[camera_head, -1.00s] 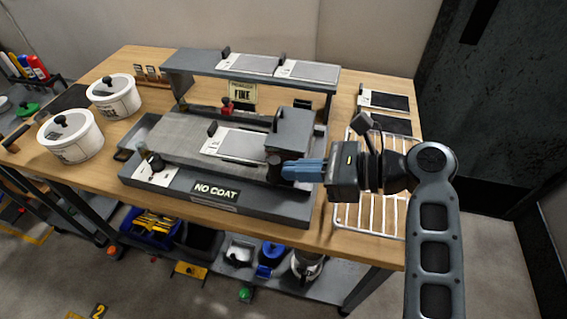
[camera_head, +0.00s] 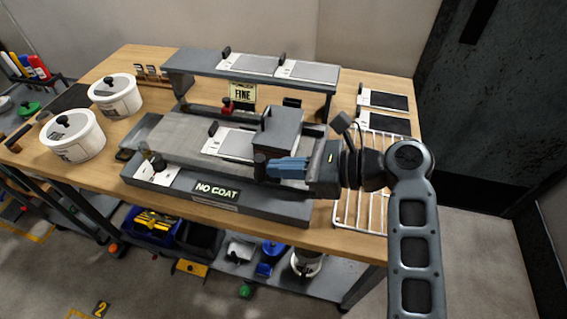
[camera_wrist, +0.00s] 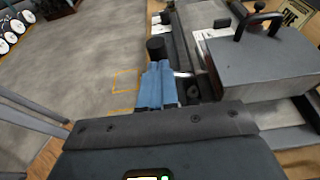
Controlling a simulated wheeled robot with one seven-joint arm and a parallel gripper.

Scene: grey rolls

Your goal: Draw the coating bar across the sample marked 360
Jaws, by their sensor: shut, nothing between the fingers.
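A grey block-shaped carriage (camera_head: 280,130), apparently carrying the coating bar, stands over the right part of a sample card (camera_head: 234,143) on the coater bed. The card has a white label end, a grey panel and a black clip; its number is not legible. My gripper (camera_head: 272,168) has blue fingers, shut and empty, at the carriage's front right, by a dark round knob (camera_head: 261,158). In the wrist view the fingertips (camera_wrist: 157,66) lie close against the knob (camera_wrist: 156,48), and the carriage (camera_wrist: 262,65) is to the right. The bar itself is hidden.
The coater's front edge carries a NO COAT sign (camera_head: 216,191). A raised shelf (camera_head: 178,62) with two cards stands behind, with a FINE sign (camera_head: 243,92) below it. Two white lidded pots (camera_head: 73,136) are at left. A wire rack (camera_head: 350,205) is at right.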

